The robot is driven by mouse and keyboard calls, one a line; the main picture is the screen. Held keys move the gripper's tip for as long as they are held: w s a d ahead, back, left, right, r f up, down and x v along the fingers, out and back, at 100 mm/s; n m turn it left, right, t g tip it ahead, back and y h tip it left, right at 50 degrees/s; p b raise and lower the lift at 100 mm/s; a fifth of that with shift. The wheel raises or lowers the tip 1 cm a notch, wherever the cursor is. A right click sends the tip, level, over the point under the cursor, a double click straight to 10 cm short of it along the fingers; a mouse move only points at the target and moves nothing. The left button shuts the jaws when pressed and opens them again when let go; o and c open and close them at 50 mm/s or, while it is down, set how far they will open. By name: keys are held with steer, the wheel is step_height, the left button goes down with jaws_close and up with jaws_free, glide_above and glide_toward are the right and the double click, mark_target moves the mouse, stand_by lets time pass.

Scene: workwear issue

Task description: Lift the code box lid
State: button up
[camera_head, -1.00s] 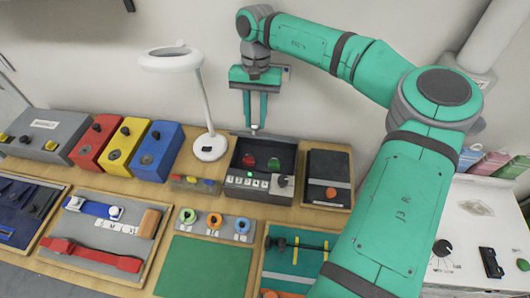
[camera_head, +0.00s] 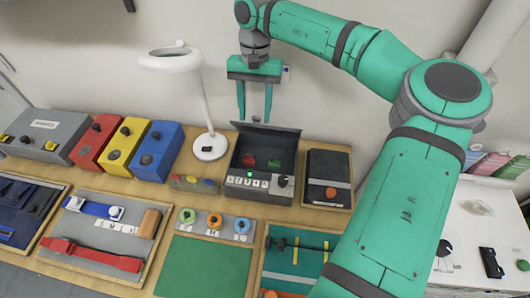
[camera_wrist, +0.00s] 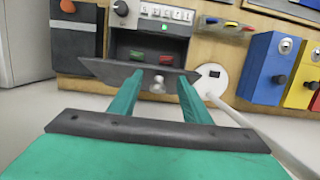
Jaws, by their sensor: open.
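The code box (camera_head: 258,188) is a dark box with a row of white letter tiles, a knob and a green light on its front. Its lid (camera_head: 275,128) stands raised at the back, and red and green pieces show inside. In the wrist view the lid (camera_wrist: 110,70) is a dark plate with a small pale knob (camera_wrist: 158,84) on it. My gripper (camera_head: 254,119) is open, with its fingers pointing down at the raised lid's upper edge. In the wrist view the knob shows between the fingers; I cannot tell whether they touch the lid.
A white lamp (camera_head: 208,147) stands close left of the box, beside blue (camera_head: 158,150), yellow (camera_head: 125,146) and red (camera_head: 97,143) boxes. A dark case (camera_head: 327,168) with an orange button is on the right. Trays and a green mat (camera_head: 205,268) lie in front.

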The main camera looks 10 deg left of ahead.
steer(key=shift+s+r, duration=0.25)
steer(key=shift+r, duration=0.8)
steer(key=shift+s+r, duration=0.2)
steer(key=shift+r, duration=0.8)
steer(key=shift+s+r, duration=0.25)
steer(key=shift+r, duration=0.8)
